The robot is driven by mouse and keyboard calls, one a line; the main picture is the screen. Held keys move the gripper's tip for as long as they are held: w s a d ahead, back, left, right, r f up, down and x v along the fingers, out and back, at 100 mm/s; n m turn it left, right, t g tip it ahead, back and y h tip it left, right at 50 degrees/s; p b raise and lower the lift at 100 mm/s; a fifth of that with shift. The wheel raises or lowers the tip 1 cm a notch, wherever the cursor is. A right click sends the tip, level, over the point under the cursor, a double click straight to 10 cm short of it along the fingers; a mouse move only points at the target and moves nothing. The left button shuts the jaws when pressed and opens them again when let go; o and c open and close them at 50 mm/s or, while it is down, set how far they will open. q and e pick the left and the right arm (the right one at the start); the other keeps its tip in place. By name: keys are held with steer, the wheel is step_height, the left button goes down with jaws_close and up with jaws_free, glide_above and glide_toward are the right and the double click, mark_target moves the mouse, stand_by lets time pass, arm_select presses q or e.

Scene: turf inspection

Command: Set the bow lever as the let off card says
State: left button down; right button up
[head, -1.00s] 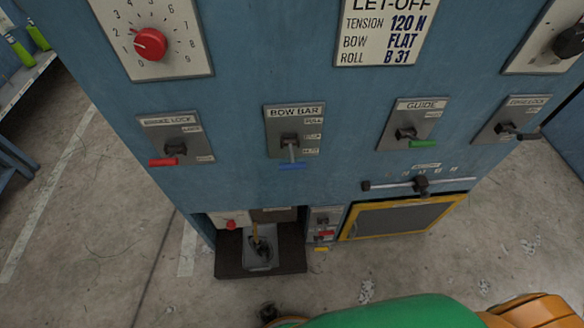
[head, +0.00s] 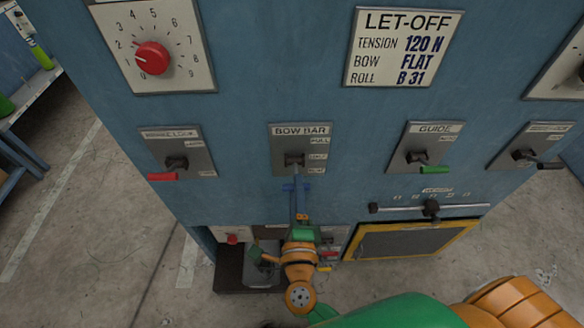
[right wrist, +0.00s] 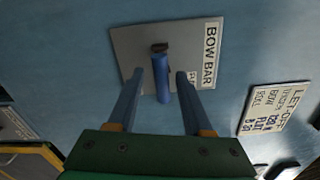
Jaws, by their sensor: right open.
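The let-off card (head: 403,47) on the blue panel reads TENSION 120 N, BOW FLAT, ROLL B 31. The bow bar lever (head: 293,160) sits on a grey plate (head: 283,140) titled BOW BAR, with three small labels on its right; the top one seems to read FULL, and the others are too small to read surely. In the right wrist view the lever's blue handle (right wrist: 163,92) lies between the two blue fingers of my open right gripper (right wrist: 162,74), with gaps on both sides. In the head view my right gripper (head: 295,187) covers the handle. My left gripper is not in view.
The brake lock lever (head: 164,176) with a red handle is left of the bow bar. The guide lever (head: 434,170) with a green handle is right. A red dial (head: 152,57) sits above left. A slider bar (head: 430,208) and a yellow-framed screen (head: 412,240) are lower right.

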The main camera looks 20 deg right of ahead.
mark_target(295, 172)
steer(key=x, duration=0.4)
steer(key=shift+w+d+r, duration=0.1)
steer(key=shift+w+r, duration=0.1)
steer(key=shift+w, duration=0.05)
steer(key=shift+w+d+f, duration=0.1)
steer(key=shift+w, duration=0.25)
jaws_close()
stand_by(0.8)
